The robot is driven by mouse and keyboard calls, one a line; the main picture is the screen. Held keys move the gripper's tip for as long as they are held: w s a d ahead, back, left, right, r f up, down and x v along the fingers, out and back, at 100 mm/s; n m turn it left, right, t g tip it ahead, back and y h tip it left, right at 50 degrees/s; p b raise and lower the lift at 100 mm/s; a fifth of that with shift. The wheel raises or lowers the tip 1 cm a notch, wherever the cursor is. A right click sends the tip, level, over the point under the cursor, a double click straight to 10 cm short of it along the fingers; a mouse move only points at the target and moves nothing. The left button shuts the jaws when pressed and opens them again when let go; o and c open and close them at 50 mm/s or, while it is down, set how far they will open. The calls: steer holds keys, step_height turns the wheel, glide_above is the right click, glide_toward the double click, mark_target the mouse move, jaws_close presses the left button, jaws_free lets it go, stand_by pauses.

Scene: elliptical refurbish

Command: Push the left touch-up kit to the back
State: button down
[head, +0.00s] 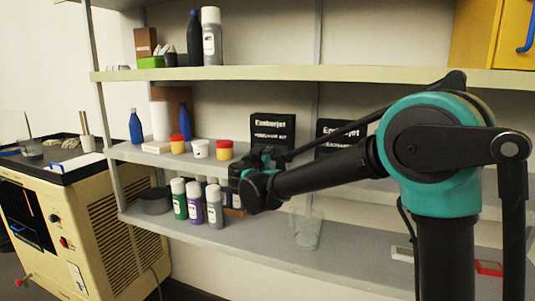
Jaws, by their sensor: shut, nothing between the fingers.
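The left touch-up kit (272,128) is a black box with white lettering, standing upright on the middle shelf near the back wall. A second black box with the same style of lettering, the right kit (334,130), stands to its right and is partly hidden behind my arm. My gripper (266,160) is dark, shut and empty, in front of and below the left kit's lower part. It hides the bottom edge of that kit, so I cannot tell whether they touch.
Red-and-yellow jars and a white tub (199,149) stand left of my gripper. Spray cans (214,206) and a clear glass jar (308,230) stand on the lower shelf. The upper shelf (300,74) runs above the kits. A beige machine (90,220) stands at left.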

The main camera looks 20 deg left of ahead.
steer(key=shift+w, duration=0.7)
